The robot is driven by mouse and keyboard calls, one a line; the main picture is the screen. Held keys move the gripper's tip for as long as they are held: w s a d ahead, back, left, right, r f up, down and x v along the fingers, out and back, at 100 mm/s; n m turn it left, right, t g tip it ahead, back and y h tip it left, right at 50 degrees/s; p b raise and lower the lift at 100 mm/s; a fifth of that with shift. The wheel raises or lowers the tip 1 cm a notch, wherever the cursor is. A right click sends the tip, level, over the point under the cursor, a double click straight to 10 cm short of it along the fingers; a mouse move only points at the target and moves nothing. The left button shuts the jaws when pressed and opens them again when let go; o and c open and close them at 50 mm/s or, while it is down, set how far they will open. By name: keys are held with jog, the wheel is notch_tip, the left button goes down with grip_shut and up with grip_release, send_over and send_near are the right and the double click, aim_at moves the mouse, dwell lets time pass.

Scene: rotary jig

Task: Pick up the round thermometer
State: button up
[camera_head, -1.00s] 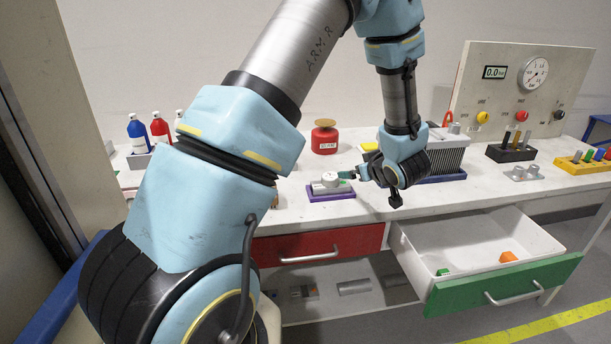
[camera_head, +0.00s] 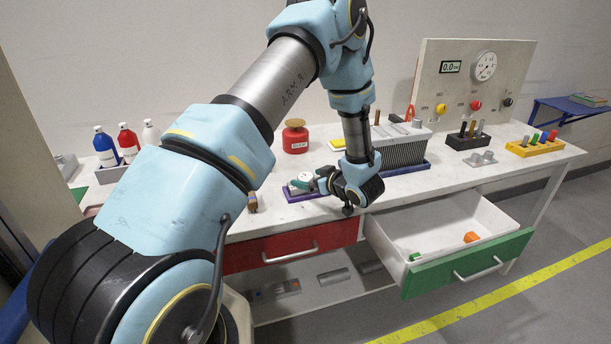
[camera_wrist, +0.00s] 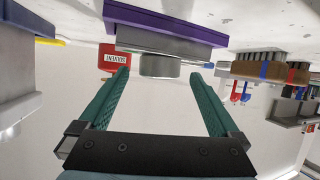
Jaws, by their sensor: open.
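A purple base (camera_head: 290,197) on the bench carries a grey block with a pale round piece (camera_head: 304,179) on top. No thing in view is clearly marked as the round thermometer; I cannot tell if this round piece is it. My gripper (camera_head: 318,184) is open, just right of the round piece in the head view. In the wrist view, which is upside down, a short grey cylinder (camera_wrist: 160,66) hangs below the purple base (camera_wrist: 165,27). The teal fingers of my gripper (camera_wrist: 158,74) point at it, one to each side; no contact shows.
A red solvent can (camera_head: 295,139) stands behind the base. A grey finned block (camera_head: 402,154) stands to the right. The white drawer (camera_head: 400,238) is open at the front. A panel (camera_head: 510,75) with a round dial gauge (camera_head: 484,66) stands at the back right.

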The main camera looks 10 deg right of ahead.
jog(key=shift+p+x, duration=0.35)
jog(key=shift+x, duration=0.95)
jog(key=shift+c, duration=0.3)
grip_shut()
jog(key=shift+r, duration=0.1)
